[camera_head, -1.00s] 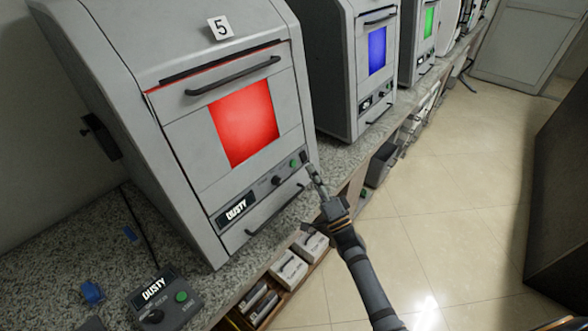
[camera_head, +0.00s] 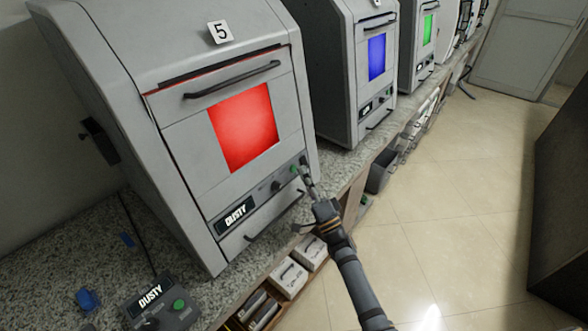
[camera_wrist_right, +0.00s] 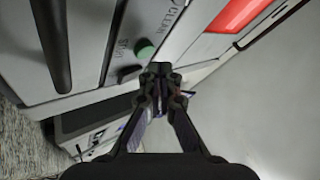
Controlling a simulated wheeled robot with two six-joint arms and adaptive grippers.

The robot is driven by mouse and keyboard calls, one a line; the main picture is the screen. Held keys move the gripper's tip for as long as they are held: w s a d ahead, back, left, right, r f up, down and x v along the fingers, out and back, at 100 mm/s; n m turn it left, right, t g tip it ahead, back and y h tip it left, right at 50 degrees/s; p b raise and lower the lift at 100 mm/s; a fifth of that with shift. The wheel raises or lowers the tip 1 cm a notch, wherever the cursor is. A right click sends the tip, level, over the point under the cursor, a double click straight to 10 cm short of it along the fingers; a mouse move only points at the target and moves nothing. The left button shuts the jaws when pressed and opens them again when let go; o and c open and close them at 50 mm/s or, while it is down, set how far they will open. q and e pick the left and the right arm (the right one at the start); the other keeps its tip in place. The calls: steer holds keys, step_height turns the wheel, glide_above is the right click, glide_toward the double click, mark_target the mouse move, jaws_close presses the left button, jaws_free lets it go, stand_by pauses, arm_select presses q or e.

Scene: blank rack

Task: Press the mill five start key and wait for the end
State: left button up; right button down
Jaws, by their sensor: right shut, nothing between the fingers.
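Mill five (camera_head: 165,110) is a grey cabinet with a "5" label (camera_head: 220,31), a window (camera_head: 244,127) glowing red and a display (camera_head: 238,213) reading "DUSTY". A green key (camera_head: 295,169) sits at the right end of its front panel; it also shows in the right wrist view (camera_wrist_right: 145,48), above the fingertips. My right gripper (camera_head: 306,178) is shut and empty, its tips close to the green key. In the right wrist view the shut fingertips (camera_wrist_right: 160,78) are just below and right of the key; contact cannot be told. My left gripper is not in view.
A separate control box (camera_head: 160,304), also reading "DUSTY", with a green button (camera_head: 179,304), lies on the speckled counter (camera_head: 55,240). A blue-windowed mill (camera_head: 350,70) stands to the right. Below are boxes (camera_head: 289,279) on a shelf. The tiled floor (camera_head: 440,220) is clear.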

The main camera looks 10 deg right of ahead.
steer(key=shift+w+a, duration=0.1)
stand_by(0.7)
steer(key=shift+w+a+f, duration=0.1)
steer(key=shift+w+a, duration=0.1)
